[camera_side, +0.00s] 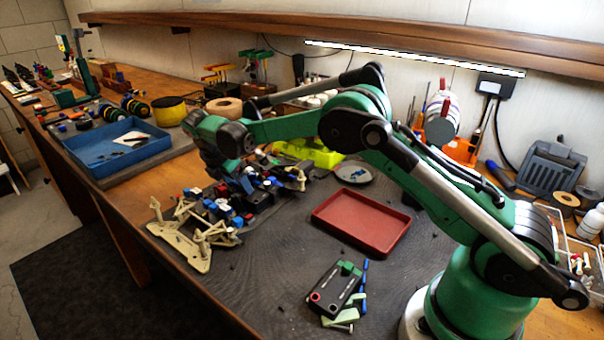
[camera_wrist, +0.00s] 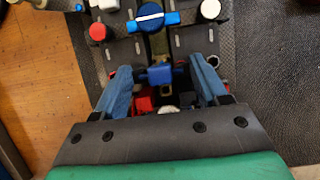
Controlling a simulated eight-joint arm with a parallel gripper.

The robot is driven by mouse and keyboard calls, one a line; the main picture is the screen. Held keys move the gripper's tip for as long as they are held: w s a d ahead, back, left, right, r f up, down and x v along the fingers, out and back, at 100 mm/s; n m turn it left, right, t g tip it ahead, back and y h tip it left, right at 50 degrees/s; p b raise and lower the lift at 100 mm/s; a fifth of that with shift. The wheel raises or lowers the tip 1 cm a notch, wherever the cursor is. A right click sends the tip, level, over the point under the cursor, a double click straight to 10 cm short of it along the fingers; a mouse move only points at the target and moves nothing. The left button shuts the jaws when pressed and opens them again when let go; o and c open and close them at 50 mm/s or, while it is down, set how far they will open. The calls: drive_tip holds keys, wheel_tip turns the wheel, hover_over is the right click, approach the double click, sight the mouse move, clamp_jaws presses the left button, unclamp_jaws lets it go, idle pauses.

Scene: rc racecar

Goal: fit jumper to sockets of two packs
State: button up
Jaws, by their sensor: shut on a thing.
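The racecar chassis (camera_side: 190,235), with tan suspension arms and blue, red and black parts, lies on the dark mat at centre left. My gripper (camera_side: 250,185) is low over its middle. In the wrist view my gripper (camera_wrist: 160,76) has its blue-grey fingers around small parts in the car. A blue piece (camera_wrist: 160,75) shows between the fingertips, with a red part (camera_wrist: 143,103) nearer the palm. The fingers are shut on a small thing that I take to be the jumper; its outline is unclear. I cannot make out the two packs' sockets or any contact with them.
A red tray (camera_side: 362,222) lies empty right of the car. A black box with round terminals (camera_side: 335,290) is at the front. A blue tray (camera_side: 117,148) stands left, and a yellow-green object (camera_side: 308,152) behind. The mat between car and black box is mostly clear.

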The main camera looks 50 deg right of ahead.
sight(235, 182)
drive_tip(key=shift+f, duration=0.4)
drive_tip(key=shift+r, duration=0.15)
drive_tip(key=shift+r, duration=0.55)
drive_tip(key=shift+f, duration=0.6)
idle(1.0)
drive_tip(key=o, duration=1.2)
drive_tip(key=shift+o, duration=0.2)
drive_tip(key=shift+v, duration=2.7)
